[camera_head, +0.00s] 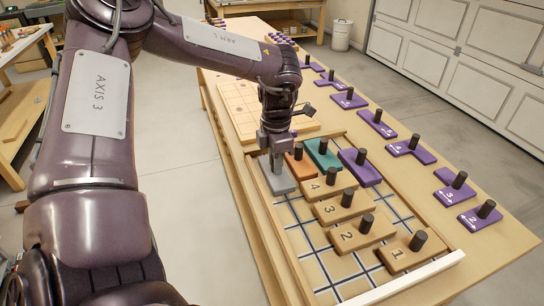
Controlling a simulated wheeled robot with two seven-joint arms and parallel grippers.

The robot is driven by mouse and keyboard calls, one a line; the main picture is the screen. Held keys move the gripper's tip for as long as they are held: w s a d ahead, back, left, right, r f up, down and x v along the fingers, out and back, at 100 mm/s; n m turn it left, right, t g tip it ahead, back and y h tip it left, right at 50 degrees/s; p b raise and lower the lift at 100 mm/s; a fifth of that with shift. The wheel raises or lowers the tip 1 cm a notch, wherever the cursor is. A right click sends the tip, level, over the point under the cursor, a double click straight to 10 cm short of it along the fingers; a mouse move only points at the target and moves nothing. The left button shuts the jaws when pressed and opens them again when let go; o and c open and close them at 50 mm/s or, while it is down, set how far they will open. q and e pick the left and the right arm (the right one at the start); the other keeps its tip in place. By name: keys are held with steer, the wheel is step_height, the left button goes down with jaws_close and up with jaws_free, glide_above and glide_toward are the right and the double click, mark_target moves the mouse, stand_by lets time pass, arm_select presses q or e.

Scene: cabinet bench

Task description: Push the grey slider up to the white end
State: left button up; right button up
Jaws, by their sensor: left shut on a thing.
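The grey slider (279,181) sits on the gridded board at its far left corner, beside the orange slider. My left gripper (276,160) comes down over it from above and is shut on it; the gripper hides its knob. The white end (405,279) is the pale bar along the near edge of the board, well away from the grey slider. My right gripper is not in view.
Wooden sliders numbered 4 (326,182), 3 (343,207), 2 (360,233) and 1 (403,254) run diagonally toward the white end. Orange (300,165), teal (322,154) and purple (360,168) sliders stand at the far side. Bare grid lies left of the numbered row.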

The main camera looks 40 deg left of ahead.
mark_target(284, 185)
arm_select(q)
steer(key=shift+s+d+b, duration=0.1)
steer(key=shift+s+d, duration=0.35)
steer(key=shift+d, duration=0.4)
steer(key=shift+s+d+b, duration=0.15)
steer(key=shift+s+d, duration=0.25)
steer(key=shift+d, duration=0.4)
steer(key=shift+s+d+b, duration=0.1)
steer(key=shift+s+d, duration=0.35)
steer(key=shift+d, duration=0.4)
